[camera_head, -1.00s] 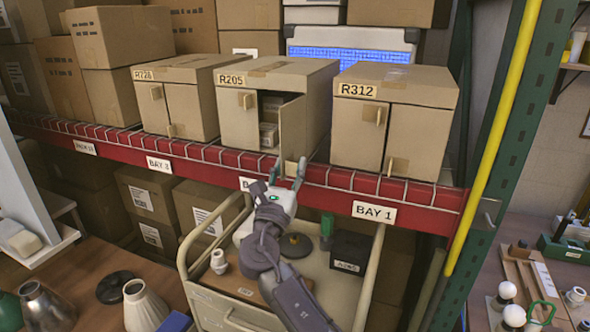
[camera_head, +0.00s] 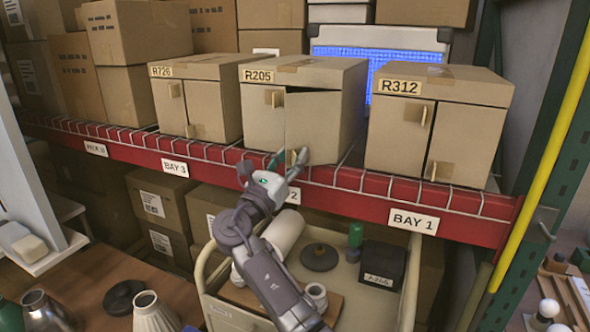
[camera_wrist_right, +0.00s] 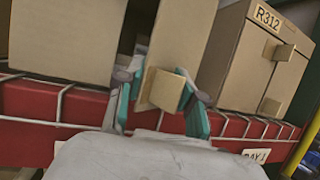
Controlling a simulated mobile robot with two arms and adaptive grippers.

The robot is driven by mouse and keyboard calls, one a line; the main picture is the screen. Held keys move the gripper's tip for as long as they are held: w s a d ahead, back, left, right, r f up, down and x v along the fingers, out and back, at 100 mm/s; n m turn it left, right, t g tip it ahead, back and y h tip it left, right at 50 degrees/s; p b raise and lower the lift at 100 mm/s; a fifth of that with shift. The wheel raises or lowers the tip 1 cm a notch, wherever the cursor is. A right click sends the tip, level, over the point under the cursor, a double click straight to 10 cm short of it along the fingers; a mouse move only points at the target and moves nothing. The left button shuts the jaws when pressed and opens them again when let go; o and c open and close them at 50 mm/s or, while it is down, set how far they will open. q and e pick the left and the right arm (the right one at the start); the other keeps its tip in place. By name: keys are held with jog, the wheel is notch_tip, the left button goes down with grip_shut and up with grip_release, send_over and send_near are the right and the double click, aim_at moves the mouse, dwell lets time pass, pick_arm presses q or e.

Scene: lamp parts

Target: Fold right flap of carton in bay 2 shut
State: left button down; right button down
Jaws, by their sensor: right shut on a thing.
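The carton marked R205 (camera_head: 262,97) stands in bay 2 on the red-fronted shelf. Its right flap (camera_head: 318,128) is nearly in line with the carton's front, with a dark gap along its top edge. Its left flap lies flat and carries a tab. My right gripper (camera_head: 286,160) is at the flap's lower edge, shut on the flap's tab (camera_wrist_right: 161,89). In the right wrist view the gripper's fingers (camera_wrist_right: 158,100) sit on both sides of that tab. My left gripper is not in view.
The carton marked R312 (camera_head: 400,137) stands to the right in bay 1, and another closed carton (camera_head: 203,115) stands to the left in bay 3. The red shelf beam (camera_head: 350,204) runs below them. A cart (camera_head: 393,308) with lamp parts and a black box (camera_head: 382,264) stands below.

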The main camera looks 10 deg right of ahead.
aim_at(291, 109)
jog(key=shift+w+a+f+m+g+h+b, duration=0.1)
jog(key=shift+w+m+g+h+b, duration=0.4)
jog(key=shift+g+h, duration=0.2)
jog(key=shift+w+f+m+g+h+b, duration=0.1)
jog(key=shift+w+m+g+h+b, duration=0.4)
jog(key=shift+g, duration=0.3)
jog(key=shift+s, duration=0.1)
jog(key=c, duration=0.8)
grip_release()
jog(key=shift+r, duration=0.1)
notch_tip(291, 109, up, 10)
